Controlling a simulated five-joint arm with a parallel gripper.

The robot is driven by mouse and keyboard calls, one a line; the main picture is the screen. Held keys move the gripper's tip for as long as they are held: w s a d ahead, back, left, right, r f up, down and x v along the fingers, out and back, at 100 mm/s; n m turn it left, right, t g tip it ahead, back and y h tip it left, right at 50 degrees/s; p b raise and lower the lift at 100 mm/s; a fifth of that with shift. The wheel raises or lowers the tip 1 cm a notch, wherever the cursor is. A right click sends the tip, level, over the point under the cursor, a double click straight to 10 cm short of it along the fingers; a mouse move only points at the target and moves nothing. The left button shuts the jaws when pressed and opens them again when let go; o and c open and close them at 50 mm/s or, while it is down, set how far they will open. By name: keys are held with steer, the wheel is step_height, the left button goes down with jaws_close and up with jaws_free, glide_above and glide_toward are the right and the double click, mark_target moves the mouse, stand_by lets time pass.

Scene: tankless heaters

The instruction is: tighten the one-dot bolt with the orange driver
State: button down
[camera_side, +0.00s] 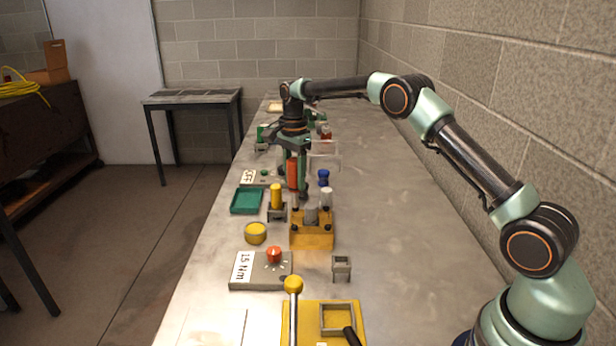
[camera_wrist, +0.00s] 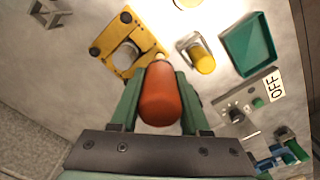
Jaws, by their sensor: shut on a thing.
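My gripper (camera_side: 303,182) points down over the far side of the yellow block and is shut on the orange driver (camera_side: 292,173). In the wrist view the orange handle (camera_wrist: 160,95) lies between the green fingers, and its tip is hidden. The yellow block (camera_side: 312,237) carries a grey cylinder (camera_wrist: 125,54) and dark bolts at its corners. Two bolts show clearly in the wrist view, one at the top (camera_wrist: 126,17) and one at the left (camera_wrist: 95,51). I cannot make out dot marks, or whether the driver touches a bolt.
A yellow driver (camera_side: 276,196) stands in a holder beside the block, near a green tray (camera_side: 247,200). A blue item (camera_side: 323,177) is behind. A 1.5 Nm panel (camera_side: 261,271) and a grey square holder (camera_side: 341,267) stand in front. The table's right side is clear.

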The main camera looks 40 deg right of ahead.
mark_target(294, 159)
steer(key=shift+f, duration=0.4)
stand_by(1.4)
steer(key=shift+r, duration=3.65)
